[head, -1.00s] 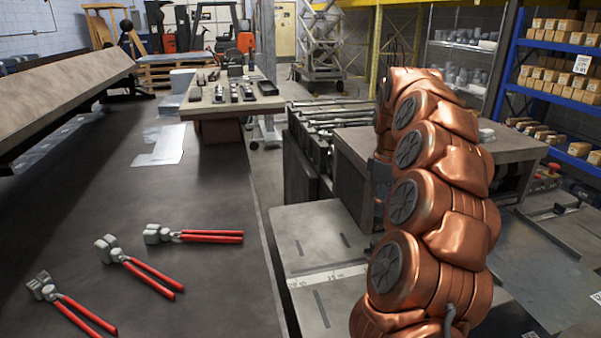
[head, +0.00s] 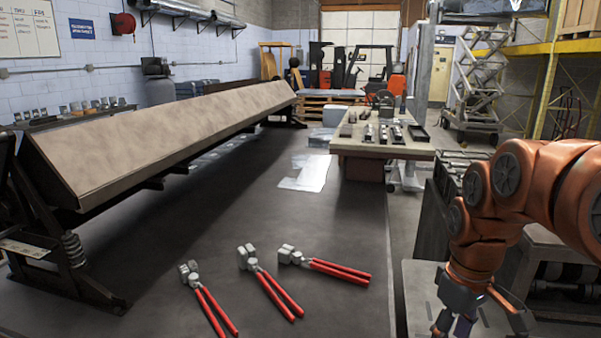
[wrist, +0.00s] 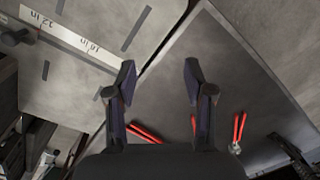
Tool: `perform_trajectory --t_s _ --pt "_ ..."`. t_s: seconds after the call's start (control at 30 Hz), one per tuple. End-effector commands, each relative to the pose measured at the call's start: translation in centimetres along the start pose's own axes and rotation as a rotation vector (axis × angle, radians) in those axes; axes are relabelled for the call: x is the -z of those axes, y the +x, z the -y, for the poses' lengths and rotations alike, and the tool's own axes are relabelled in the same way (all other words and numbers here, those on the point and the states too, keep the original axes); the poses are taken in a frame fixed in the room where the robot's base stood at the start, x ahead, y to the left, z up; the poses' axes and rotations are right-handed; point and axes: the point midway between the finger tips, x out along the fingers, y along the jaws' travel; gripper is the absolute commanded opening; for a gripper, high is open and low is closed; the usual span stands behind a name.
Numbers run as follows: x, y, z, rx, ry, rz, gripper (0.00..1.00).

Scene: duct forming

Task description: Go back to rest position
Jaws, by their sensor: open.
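My gripper (wrist: 160,82) is open and empty in the wrist view, its two dark fingers well apart above the grey bench surfaces. In the head view my gripper (head: 452,325) hangs below my copper arm at the lower right, partly cut by the frame's bottom edge. Three red-handled hand tools lie on the dark table to its left: a left one (head: 210,303), a middle one (head: 272,284) and a right one (head: 325,266). Their red handles also show in the wrist view, below and beside the fingers, apart from them.
A wooden workbench (head: 375,150) with small parts stands behind. A grey plate with a ruler scale (wrist: 75,45) lies beside the table edge.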

Motion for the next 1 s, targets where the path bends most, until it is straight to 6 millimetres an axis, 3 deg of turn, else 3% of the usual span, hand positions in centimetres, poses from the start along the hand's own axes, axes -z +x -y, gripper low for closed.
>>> perform_trajectory --t_s 0.2,0.5,0.7,1.0 --pt "-4.1 2.6 6.5 0.002 0.108 0.044 0.53" --pt "-10.7 7.0 12.6 -0.001 0.314 0.094 0.53" --pt "-13.2 8.8 14.2 -0.004 0.407 0.11 0.53" --pt "-13.6 9.1 14.5 -0.004 0.426 0.112 0.52"
